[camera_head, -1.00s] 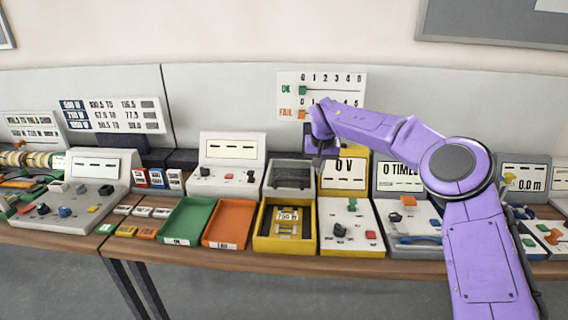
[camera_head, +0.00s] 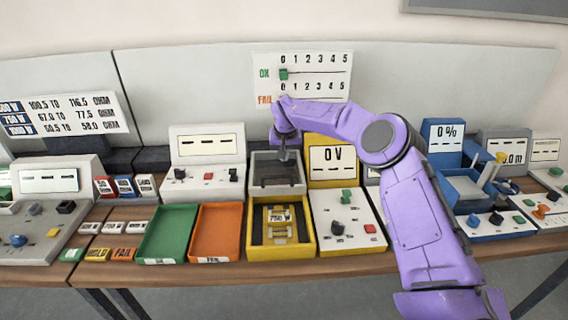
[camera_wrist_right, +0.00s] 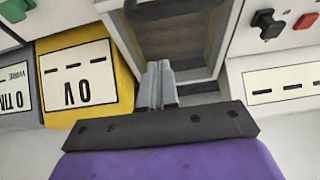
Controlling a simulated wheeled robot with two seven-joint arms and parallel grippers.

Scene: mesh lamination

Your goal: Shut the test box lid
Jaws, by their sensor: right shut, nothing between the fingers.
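The test box (camera_head: 308,247) is a yellow open-topped case with a 750 W part (camera_head: 280,222) inside. Its lid (camera_head: 297,186), a grey frame with a dark window, stands raised at the box's back edge. The lid also fills the top middle of the right wrist view (camera_wrist_right: 214,70). My right gripper (camera_head: 283,157) is shut and empty at the lid's upper edge. In the right wrist view its closed fingertips (camera_wrist_right: 157,70) overlap the lid's frame; I cannot tell whether they touch it. My left gripper is not in view.
A yellow-framed 0 V meter (camera_head: 332,148) and its switch panel (camera_head: 350,238) stand right of the test box. Green (camera_head: 149,258) and orange (camera_head: 236,255) trays lie to its left. A white instrument (camera_head: 208,172) stands behind the trays. The table is crowded.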

